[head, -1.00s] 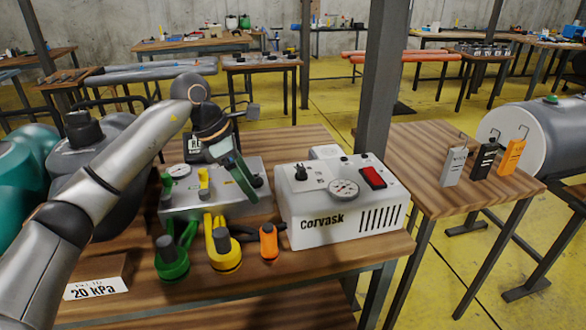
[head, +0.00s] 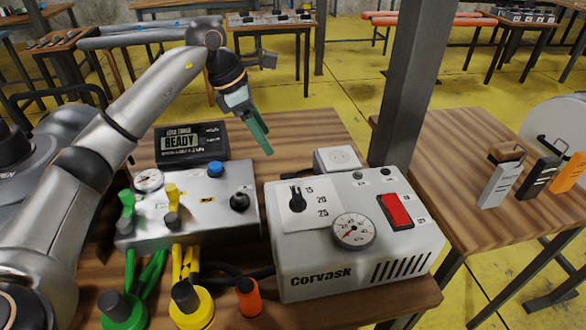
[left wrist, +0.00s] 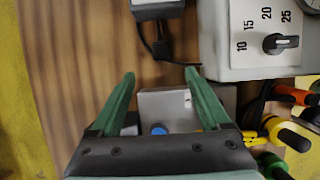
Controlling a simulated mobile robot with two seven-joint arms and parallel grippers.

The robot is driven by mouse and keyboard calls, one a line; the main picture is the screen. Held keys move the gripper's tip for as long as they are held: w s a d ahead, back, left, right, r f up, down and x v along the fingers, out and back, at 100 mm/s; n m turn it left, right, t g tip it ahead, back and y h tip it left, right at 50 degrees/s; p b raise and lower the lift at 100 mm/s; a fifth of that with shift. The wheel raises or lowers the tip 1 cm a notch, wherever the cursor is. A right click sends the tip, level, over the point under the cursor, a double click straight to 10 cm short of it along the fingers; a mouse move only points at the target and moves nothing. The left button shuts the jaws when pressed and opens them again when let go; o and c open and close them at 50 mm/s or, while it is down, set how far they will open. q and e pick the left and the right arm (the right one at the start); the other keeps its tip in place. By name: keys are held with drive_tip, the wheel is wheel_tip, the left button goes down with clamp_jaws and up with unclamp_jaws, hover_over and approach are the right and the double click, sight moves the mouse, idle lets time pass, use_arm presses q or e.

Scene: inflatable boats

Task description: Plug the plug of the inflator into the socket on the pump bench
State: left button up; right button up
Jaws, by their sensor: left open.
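The inflator (head: 345,240) is a white box marked Corvask with a dial, gauge and red switch; it also shows in the left wrist view (left wrist: 255,65). A small pale socket box (head: 338,158) stands behind it; its dark edge shows at the top of the left wrist view (left wrist: 158,10). A black plug (left wrist: 161,46) with a thin cord lies on the wood near the socket box in the left wrist view; the inflator seems to hide it in the head view. My left gripper (head: 262,145) is open and empty above the table behind the inflator; the plug appears beyond its fingertips (left wrist: 159,76).
A grey valve box (head: 205,195) and a READY display (head: 192,145) stand left of the inflator. Green, yellow and orange hose fittings (head: 190,302) lie in front. A grey post (head: 415,90) rises behind the inflator. Bare wood (head: 310,125) shows behind the socket box.

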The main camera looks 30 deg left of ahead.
use_arm(q)
drive_tip(key=shift+w, duration=0.15)
hover_over(289, 176)
drive_tip(key=s+a, duration=0.1)
drive_tip(key=a, duration=0.1)
wheel_tip(289, 176, down, 7)
drive_tip(key=shift+s+a+r+b, duration=0.1)
drive_tip(key=shift+r+b, duration=0.05)
drive_tip(key=shift+b, duration=0.15)
drive_tip(key=x, duration=0.5)
drive_tip(key=shift+s, duration=0.15)
